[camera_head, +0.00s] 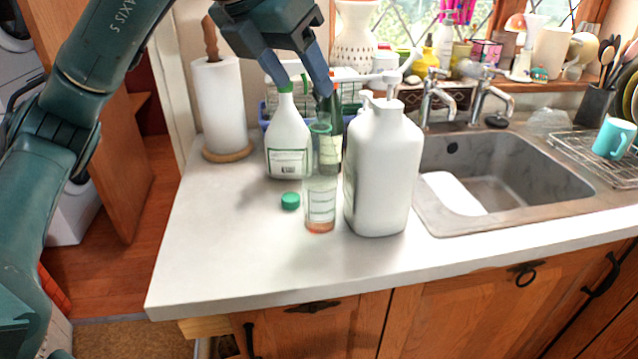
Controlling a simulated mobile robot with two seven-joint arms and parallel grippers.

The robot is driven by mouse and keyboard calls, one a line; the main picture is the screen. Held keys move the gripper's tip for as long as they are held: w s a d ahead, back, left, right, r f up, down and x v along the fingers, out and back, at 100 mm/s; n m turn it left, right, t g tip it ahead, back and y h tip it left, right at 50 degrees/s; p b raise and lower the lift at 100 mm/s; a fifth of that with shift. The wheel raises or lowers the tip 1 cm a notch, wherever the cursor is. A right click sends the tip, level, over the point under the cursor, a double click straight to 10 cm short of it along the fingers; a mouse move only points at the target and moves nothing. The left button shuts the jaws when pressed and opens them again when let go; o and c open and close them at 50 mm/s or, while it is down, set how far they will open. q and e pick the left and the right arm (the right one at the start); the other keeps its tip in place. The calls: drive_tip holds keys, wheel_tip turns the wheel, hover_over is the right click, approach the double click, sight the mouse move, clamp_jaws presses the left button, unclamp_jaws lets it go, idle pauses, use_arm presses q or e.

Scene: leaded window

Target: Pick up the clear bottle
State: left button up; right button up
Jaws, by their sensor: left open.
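The clear bottle (320,205) stands upright on the white counter, left of the large white jug. It has a pale label and a little reddish liquid at its base. A green cap (290,201) lies on the counter to its left. My left gripper (300,82) comes in from the upper left. Its two fingers are apart and point down, with nothing seen between them. In the picture it is above the clear bottle and overlaps the top of the white bottle with a green top (288,135) behind. My right gripper is out of view.
A large white pump jug (382,170) stands close on the right of the clear bottle. A paper towel roll (219,105) is at the back left. The sink (500,170) lies to the right. The counter's front left (220,255) is clear.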

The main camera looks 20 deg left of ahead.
sight(317, 116)
use_arm(q)
drive_tip(key=shift+n+y, duration=0.4)
drive_tip(key=shift+y, duration=0.1)
drive_tip(key=w+f, duration=0.2)
drive_tip(key=f, duration=0.1)
drive_tip(key=w+a+f, duration=0.1)
drive_tip(key=w+f, duration=0.1)
drive_tip(key=shift+w+f, duration=0.1)
drive_tip(key=shift+f, duration=0.15)
drive_tip(key=shift+w+r+p+x, duration=0.1)
drive_tip(key=shift+w+p+x, duration=0.05)
drive_tip(key=shift+x, duration=0.75)
drive_tip(key=shift+w+r+p+x, duration=0.1)
drive_tip(key=shift+w+p+x, duration=0.05)
drive_tip(key=shift+x, duration=0.7)
drive_tip(key=shift+w+r+p+x, duration=0.1)
drive_tip(key=shift+w+p+x, duration=0.05)
drive_tip(key=shift+x, duration=0.75)
drive_tip(key=shift+d, duration=0.2)
drive_tip(key=shift+c, duration=0.6)
clamp_jaws()
